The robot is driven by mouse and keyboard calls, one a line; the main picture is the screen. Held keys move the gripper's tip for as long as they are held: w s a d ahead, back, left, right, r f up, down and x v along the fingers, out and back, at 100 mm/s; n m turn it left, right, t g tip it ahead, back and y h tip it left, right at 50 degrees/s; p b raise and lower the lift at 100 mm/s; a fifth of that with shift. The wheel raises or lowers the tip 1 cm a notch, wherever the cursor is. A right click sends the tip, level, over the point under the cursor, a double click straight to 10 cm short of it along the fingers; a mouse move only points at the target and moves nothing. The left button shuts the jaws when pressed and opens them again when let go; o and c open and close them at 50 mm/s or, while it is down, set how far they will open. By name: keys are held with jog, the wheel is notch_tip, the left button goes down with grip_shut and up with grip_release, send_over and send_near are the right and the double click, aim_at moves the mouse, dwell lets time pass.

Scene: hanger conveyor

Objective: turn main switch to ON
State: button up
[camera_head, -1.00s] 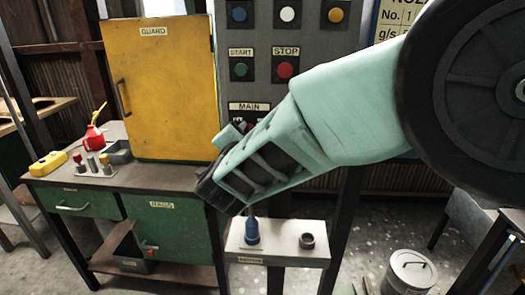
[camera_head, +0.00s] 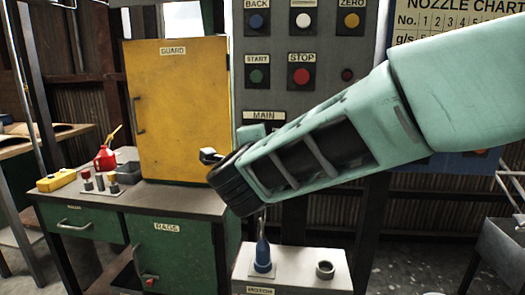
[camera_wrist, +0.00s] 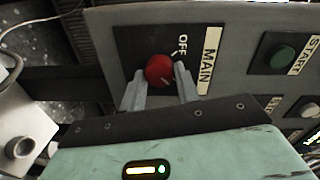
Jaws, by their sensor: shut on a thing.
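The main switch is a round red knob (camera_wrist: 159,70) on a dark plate, beside a MAIN label (camera_wrist: 209,58). An OFF mark (camera_wrist: 182,44) shows next to it; no ON mark is visible. In the wrist view the two grey fingers of my gripper (camera_wrist: 160,86) are on either side of the knob and shut on it. In the head view the MAIN label (camera_head: 263,115) shows above my gripper, and my arm hides the knob.
The grey panel (camera_head: 330,40) carries START (camera_head: 257,75) and STOP (camera_head: 301,76) buttons. The yellow GUARD cabinet (camera_head: 180,110) stands to the left on a green bench (camera_head: 172,250). A blue-handled thing (camera_head: 263,252) stands on the light box (camera_head: 310,270) below my gripper.

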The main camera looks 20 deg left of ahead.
dwell(0.3)
jog(key=o, duration=1)
jog(key=b+v, duration=0.1)
jog(key=v, duration=1.6)
jog(key=shift+s, duration=0.25)
